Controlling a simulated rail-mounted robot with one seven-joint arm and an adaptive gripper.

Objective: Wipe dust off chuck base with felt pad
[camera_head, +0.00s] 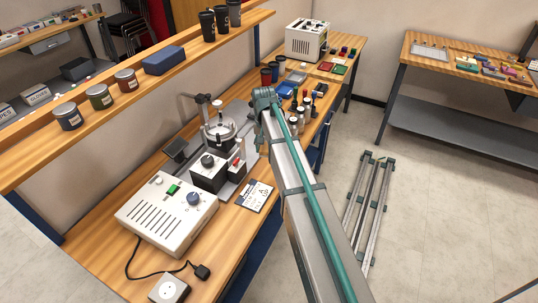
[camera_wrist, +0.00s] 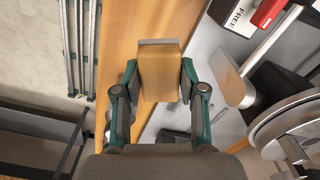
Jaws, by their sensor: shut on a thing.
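In the wrist view my gripper (camera_wrist: 158,78) is shut on a tan block with a grey strip along its far edge, apparently the felt pad (camera_wrist: 160,75). The pad is over the boundary between the wooden bench and a light grey plate; whether it touches anything cannot be told. The grey plate (camera_wrist: 207,45), probably part of the chuck base, has dark smudges near the right finger. A round metal part (camera_wrist: 285,125) is to the right. In the head view the marking machine (camera_head: 215,150) stands on the bench, left of my arm. My gripper and the pad are hidden there.
A control box (camera_head: 168,212) with a cable stands at the bench's near end. A printed card (camera_head: 254,195) lies beside the machine. Bottles and cups (camera_head: 300,105) crowd the bench beyond my arm. A shelf (camera_head: 140,95) with jars runs along the back. The floor to the right holds rails.

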